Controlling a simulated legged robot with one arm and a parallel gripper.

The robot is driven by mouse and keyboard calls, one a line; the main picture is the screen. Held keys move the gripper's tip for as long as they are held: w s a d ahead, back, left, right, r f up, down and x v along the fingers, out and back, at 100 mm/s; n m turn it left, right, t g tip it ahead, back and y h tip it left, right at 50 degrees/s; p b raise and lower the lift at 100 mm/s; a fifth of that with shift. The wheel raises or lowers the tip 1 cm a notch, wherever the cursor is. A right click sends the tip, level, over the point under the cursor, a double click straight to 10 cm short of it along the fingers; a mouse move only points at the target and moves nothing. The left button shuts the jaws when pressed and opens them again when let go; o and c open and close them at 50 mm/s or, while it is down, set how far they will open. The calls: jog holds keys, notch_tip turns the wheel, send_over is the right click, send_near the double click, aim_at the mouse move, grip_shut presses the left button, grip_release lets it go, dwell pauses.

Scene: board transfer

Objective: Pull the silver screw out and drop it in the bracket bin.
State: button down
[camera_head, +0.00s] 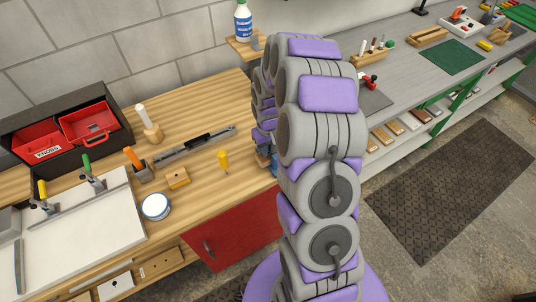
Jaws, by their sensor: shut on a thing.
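I cannot make out a silver screw in this view. Two red bins stand in a black case at the left. The front bin (38,146) has a white label that seems to read "KNOBS". The other red bin (90,124) shows no label that I can read, so I cannot tell whether it is the bracket bin. My grey and purple arm fills the middle of the view and bends down behind itself at the wooden bench's right end. My gripper is hidden behind the arm, and so is whatever it holds.
The wooden bench (205,105) carries a dark metal rail (195,145), a yellow-handled tool (224,160), a wooden block (178,178) and a round white tin (156,206). A white board (85,235) with clamps lies at left. A grey bench (410,65) stands at right.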

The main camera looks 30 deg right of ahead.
jog(key=shift+r, duration=0.75)
jog(key=c, duration=1)
grip_release()
notch_tip(320, 180, up, 17)
jog(key=p, duration=0.2)
jog(key=s+a+r+b, duration=0.1)
jog(key=s+a+r, duration=0.1)
jog(key=s+a, duration=0.4)
jog(key=s+a+r+b, duration=0.1)
jog(key=s+a+r, duration=0.25)
jog(key=s, duration=0.45)
jog(key=s+a+f+g, duration=0.1)
jog(key=s+a, duration=0.1)
jog(key=s, duration=0.7)
jog(key=s+a+f+b, duration=0.1)
jog(key=s+a, duration=0.1)
jog(key=s, duration=0.7)
jog(key=shift+s+a+f+g, duration=0.15)
jog(key=shift+a+g, duration=0.25)
